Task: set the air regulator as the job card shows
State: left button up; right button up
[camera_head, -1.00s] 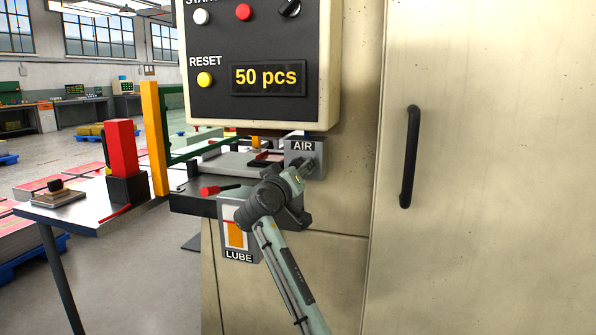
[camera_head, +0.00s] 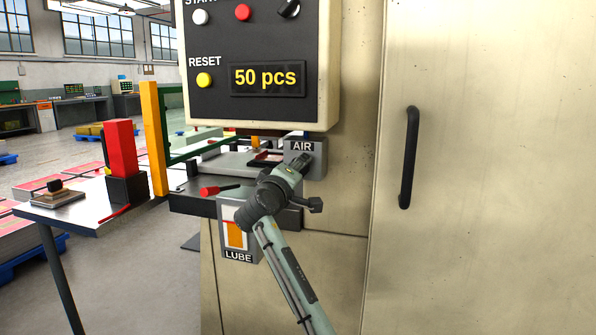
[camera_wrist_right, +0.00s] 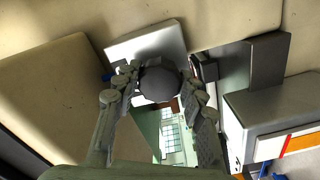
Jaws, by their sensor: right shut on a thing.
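The air regulator (camera_head: 318,150) is a grey block labelled AIR on the press body, below the control box. My right gripper (camera_head: 300,166) reaches its front in the head view and mostly hides the knob. In the right wrist view my right gripper (camera_wrist_right: 158,88) is shut on a dark round knob (camera_wrist_right: 158,82), one finger on each side. The regulator's grey housing (camera_wrist_right: 147,42) shows behind the knob. The knob's setting and any gauge reading cannot be read. No job card can be made out. My left gripper is out of view.
The control box (camera_head: 262,110) overhangs the regulator and reads 50 pcs. The LUBE unit (camera_head: 236,230) sits below and left, close to my right arm.

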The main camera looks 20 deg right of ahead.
jog(key=shift+f, duration=0.1)
jog(key=o, duration=1.2)
jog(key=shift+c, duration=0.2)
jog(key=v, duration=1.2)
